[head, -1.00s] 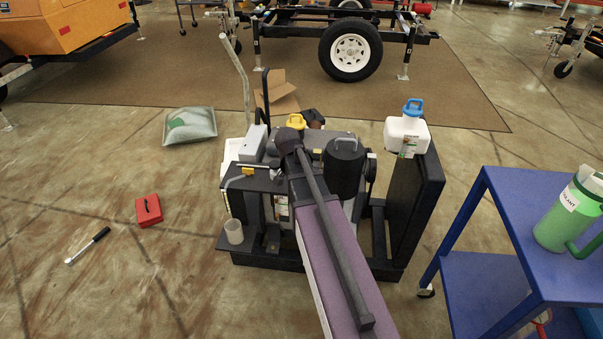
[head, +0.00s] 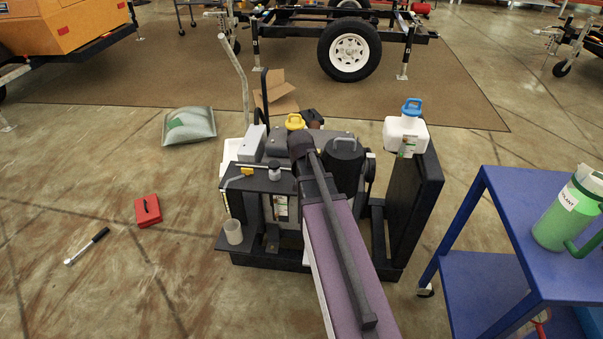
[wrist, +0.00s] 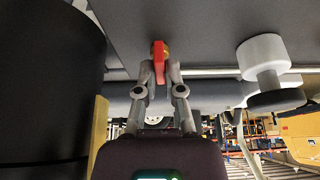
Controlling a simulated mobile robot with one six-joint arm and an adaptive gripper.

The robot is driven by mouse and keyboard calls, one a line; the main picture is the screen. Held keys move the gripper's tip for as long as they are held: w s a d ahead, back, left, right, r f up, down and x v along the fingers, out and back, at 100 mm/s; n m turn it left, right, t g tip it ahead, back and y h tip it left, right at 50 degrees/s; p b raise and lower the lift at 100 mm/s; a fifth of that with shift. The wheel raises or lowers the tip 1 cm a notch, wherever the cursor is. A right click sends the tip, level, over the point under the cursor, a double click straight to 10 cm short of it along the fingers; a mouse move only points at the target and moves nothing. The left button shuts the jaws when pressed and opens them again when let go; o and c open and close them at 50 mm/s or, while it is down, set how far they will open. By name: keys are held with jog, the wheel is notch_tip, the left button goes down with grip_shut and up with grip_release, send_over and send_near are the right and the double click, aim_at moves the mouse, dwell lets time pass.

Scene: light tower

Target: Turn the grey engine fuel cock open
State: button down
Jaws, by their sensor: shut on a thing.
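The fuel cock (wrist: 159,62) shows in the wrist view as a red lever on a small brass body against a dark grey surface. The lever points down in the picture, toward my gripper. My gripper (wrist: 160,73) is shut on this lever, with one finger on each side. In the head view the grey engine (head: 281,207) stands on a black frame, partly covered by my arm. The cock and my fingertips are hidden there behind my arm.
A black cylinder (wrist: 50,80) stands close left of my gripper in the wrist view, and a white knob (wrist: 263,55) is at right. In the head view, a white jug (head: 406,136) sits on the frame's right post. A blue cart (head: 520,240) stands at right.

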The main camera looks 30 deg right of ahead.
jog(key=shift+w+d, duration=0.1)
jog(key=shift+w, duration=0.1)
jog(key=c, duration=0.8)
grip_release()
jog(key=shift+o, duration=0.2)
jog(key=shift+s, duration=0.15)
jog(key=shift+s+a+r+p, duration=0.2)
jog(key=shift+s+a+p, duration=0.15)
jog(key=shift+s+a, duration=0.1)
jog(key=shift+s+a+r+n+g+p, duration=0.2)
jog(key=shift+s+a+g+p, duration=0.05)
jog(key=shift+s+a, duration=0.25)
jog(key=shift+s+a+r+n+g+p, duration=0.15)
jog(key=shift+s+a+n+g+p, duration=0.15)
jog(key=shift+s, duration=0.3)
jog(key=s+a+f+n+g+y+b, duration=0.1)
jog(key=s+a+n, duration=0.3)
jog(key=a, duration=0.5)
jog(key=s+a+f+n+g+y+b, duration=0.1)
jog(key=s+a+f+g, duration=0.1)
jog(key=s+a, duration=0.5)
notch_tip(320, 180, up, 29)
jog(key=a+p, duration=0.1)
jog(key=p, duration=2.7)
jog(key=shift+w+a+f+n, duration=0.15)
jog(key=shift+w+a+n, duration=0.1)
jog(key=shift+n, duration=0.05)
